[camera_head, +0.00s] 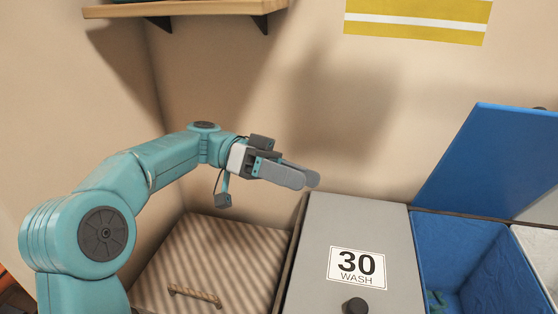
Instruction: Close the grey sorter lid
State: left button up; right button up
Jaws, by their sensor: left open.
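The grey sorter lid (335,229) lies flat and shut over its bin at the lower middle. It bears a white label (357,268) reading "30 WASH" and a dark round knob (355,306) near its front edge. My left gripper (302,180) is above the back left corner of the grey lid in the picture. It points right and is empty. A gap between its fingers is hard to make out from this side. My right gripper is not in view.
A blue bin (459,244) stands open on the right, its blue lid (489,158) raised. A striped lid with a rope handle (215,262) lies at the lower left. A wooden shelf (186,9) hangs above on the wall.

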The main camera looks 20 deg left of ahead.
pick_arm(q)
jog(key=a, duration=0.3)
jog(key=shift+w+a, duration=0.15)
dwell(0.5)
